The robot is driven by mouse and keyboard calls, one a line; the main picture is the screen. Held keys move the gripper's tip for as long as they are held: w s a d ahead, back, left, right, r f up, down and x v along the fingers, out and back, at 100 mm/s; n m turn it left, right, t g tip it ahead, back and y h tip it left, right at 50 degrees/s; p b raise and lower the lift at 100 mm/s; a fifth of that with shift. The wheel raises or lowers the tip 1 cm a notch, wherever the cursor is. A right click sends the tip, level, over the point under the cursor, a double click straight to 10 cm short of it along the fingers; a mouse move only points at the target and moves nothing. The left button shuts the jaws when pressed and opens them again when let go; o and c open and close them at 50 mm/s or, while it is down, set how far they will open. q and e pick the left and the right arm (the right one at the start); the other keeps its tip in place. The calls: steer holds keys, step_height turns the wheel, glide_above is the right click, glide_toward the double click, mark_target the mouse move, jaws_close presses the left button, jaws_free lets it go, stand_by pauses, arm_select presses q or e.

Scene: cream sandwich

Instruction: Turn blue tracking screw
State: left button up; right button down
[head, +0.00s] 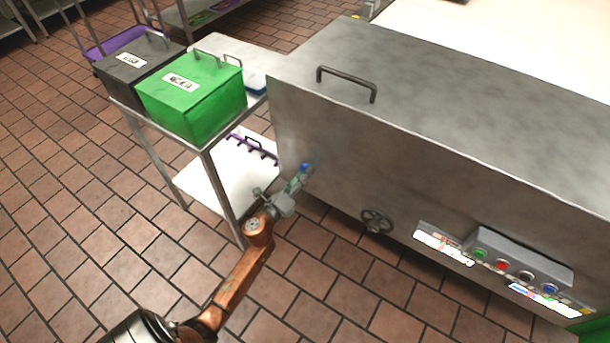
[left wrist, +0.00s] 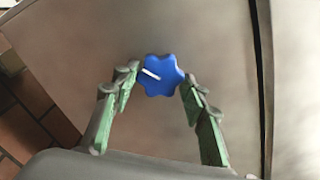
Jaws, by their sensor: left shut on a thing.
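The blue tracking screw (left wrist: 162,76) is a lobed knob with a white pointer line, on the grey metal side of the machine. In the head view it shows as a small blue spot (head: 304,167) at the machine's left end. My left gripper (head: 300,176) reaches up to it. In the left wrist view its green-padded fingers (left wrist: 160,82) stand on either side of the knob, with the tips at its edges, shut on it. The white line points to the upper left. My right gripper is in neither view.
The machine's front has a black handwheel (head: 377,221) and a button panel (head: 520,265). A handle (head: 346,84) is on its top. A metal cart (head: 206,165) with a green box (head: 195,100) and a black box (head: 137,65) stands left, close to my left arm.

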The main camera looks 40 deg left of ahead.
arm_select(q)
steer(key=shift+f+m+b, duration=0.1)
steer(key=shift+m+b, duration=0.2)
steer(key=shift+m, duration=0.5)
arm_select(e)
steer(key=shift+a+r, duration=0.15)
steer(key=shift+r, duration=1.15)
arm_select(q)
steer(key=o, duration=1.2)
steer(key=shift+c, duration=0.2)
steer(key=shift+s, duration=0.1)
steer(key=s+d, duration=0.1)
steer(key=s, duration=1)
steer(key=shift+s, duration=0.4)
